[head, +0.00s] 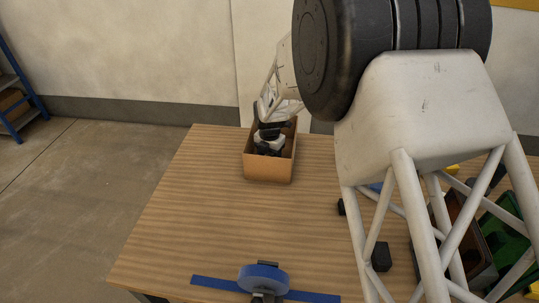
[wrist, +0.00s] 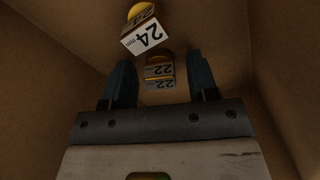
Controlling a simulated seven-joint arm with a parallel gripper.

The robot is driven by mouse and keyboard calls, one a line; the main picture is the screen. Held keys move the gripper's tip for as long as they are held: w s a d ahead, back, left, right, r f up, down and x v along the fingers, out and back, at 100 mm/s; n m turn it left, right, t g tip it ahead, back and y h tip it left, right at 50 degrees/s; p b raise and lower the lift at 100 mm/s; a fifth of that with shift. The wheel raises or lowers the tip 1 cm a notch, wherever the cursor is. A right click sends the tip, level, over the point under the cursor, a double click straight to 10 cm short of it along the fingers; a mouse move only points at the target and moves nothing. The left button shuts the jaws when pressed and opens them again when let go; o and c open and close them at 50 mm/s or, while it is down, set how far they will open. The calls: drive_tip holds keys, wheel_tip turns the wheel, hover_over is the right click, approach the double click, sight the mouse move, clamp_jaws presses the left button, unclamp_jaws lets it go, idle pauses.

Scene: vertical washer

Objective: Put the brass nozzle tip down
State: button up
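My gripper (head: 269,148) reaches down into an open brown cardboard box (head: 268,170) on the table. In the wrist view my gripper (wrist: 160,80) has its two dark fingers spread wide, with nothing touching them. A small brass-coloured piece with a label reading 22 (wrist: 159,74) lies in the box between and just beyond the fingertips, with gaps on both sides. A second brass-topped piece labelled 24 mm (wrist: 144,32) lies farther off, near the box wall. I cannot tell which one is the brass nozzle tip. The head view hides the box contents behind my gripper.
Box walls rise close around my gripper. A blue disc (head: 264,278) on a stand and a blue strip (head: 215,284) are at the table's front. Black blocks (head: 381,257) and a green bin (head: 505,235) are at right, partly behind my arm. The table's left-centre is clear.

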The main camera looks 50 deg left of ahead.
sight(270, 154)
idle(0.3)
wheel_tip(270, 154, up, 12)
drive_tip(key=shift+r, duration=0.15)
idle(0.6)
drive_tip(key=shift+d, duration=0.1)
idle(0.9)
